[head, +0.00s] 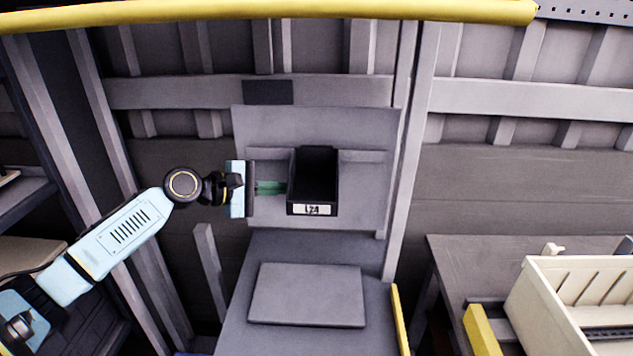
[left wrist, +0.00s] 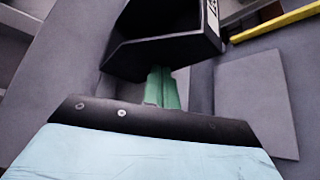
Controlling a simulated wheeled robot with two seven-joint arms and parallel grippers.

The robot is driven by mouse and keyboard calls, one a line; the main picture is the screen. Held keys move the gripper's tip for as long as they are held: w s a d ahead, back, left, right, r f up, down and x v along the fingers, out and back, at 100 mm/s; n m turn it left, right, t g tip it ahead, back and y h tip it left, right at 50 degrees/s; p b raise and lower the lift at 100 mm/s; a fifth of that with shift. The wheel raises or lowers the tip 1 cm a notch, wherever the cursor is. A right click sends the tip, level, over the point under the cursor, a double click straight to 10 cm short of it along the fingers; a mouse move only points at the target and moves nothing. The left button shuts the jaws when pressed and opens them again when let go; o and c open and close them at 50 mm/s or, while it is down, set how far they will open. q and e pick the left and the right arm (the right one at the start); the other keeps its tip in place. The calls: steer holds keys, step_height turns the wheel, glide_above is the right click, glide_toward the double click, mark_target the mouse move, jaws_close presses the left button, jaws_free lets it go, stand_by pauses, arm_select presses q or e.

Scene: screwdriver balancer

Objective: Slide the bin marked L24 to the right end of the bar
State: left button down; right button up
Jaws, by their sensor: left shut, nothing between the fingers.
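The black open-topped bin (head: 313,171) has a white label reading L24 on its front. It hangs on a pale grey bar (head: 362,156) across a grey back panel, with bare bar to its right. In the left wrist view the bin (left wrist: 165,50) is at the top, just beyond my fingers. My left gripper (head: 280,187) has green fingers that are shut and empty. They point right at the bin's left side, at or very near its wall; I cannot tell if they touch. The fingers also show in the left wrist view (left wrist: 163,83). My right gripper is not in view.
A grey bench with a raised flat plate (head: 307,295) lies below the bin. An upright post (head: 405,150) stands right of the panel. A cream crate (head: 560,300) sits at the lower right. A yellow rail (head: 270,11) crosses the top.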

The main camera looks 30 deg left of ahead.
mark_target(313, 199)
arm_select(q)
steer(key=shift+w+d, duration=0.1)
steer(key=shift+d, duration=0.1)
steer(key=shift+w+d+p, duration=0.3)
steer(key=shift+d+p, duration=0.3)
steer(key=shift+p, duration=0.05)
steer(key=shift+w+d+p, duration=0.3)
steer(key=shift+d+p, duration=0.25)
steer(key=shift+p, duration=0.05)
steer(key=shift+w+d, duration=0.15)
steer(key=shift+d, duration=0.05)
steer(key=shift+w+d+p, duration=0.25)
steer(key=shift+d+p, duration=0.25)
steer(key=shift+p, duration=0.05)
steer(key=shift+w+d+p, duration=0.25)
steer(key=shift+d+p, duration=0.25)
steer(key=shift+p, duration=0.05)
steer(key=shift+w+d, duration=0.2)
steer(key=shift+d, duration=0.1)
steer(key=shift+w+d+p, duration=0.4)
steer(key=shift+d+p, duration=0.3)
steer(key=shift+p, duration=0.1)
steer(key=shift+s+a+p, duration=0.2)
steer(key=shift+s, duration=0.5)
steer(key=shift+s+a+p, duration=0.15)
steer(key=shift+s+a, duration=0.1)
steer(key=shift+s, duration=0.45)
steer(key=shift+s+a+p, duration=0.2)
steer(key=shift+s, duration=0.5)
